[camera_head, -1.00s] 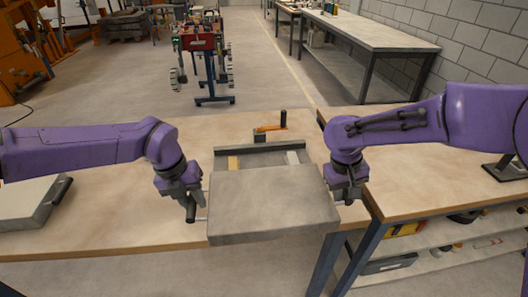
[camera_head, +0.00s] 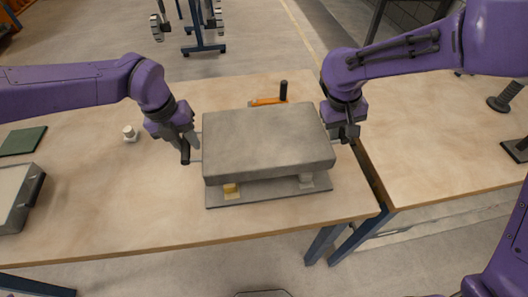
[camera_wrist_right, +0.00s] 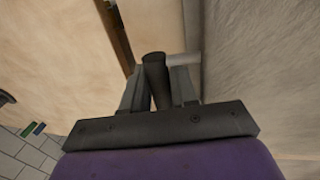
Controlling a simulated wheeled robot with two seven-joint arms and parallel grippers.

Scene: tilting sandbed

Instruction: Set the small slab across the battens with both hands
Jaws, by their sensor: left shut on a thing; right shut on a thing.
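The grey slab (camera_head: 265,135) lies flat between my two grippers, over the grey bed (camera_head: 270,191). My left gripper (camera_head: 188,147) is shut on the slab's left handle. My right gripper (camera_head: 346,134) is shut on its right handle. In the right wrist view, a dark grip (camera_wrist_right: 155,76) is between the fingers, with the slab (camera_wrist_right: 265,60) beside it.
An orange piece (camera_head: 267,101) with a black upright handle is just behind the slab. A small white cylinder (camera_head: 130,133), a green mat (camera_head: 23,141) and a grey case (camera_head: 14,198) are to the left. A gap separates the wooden table (camera_head: 120,215) from the right one.

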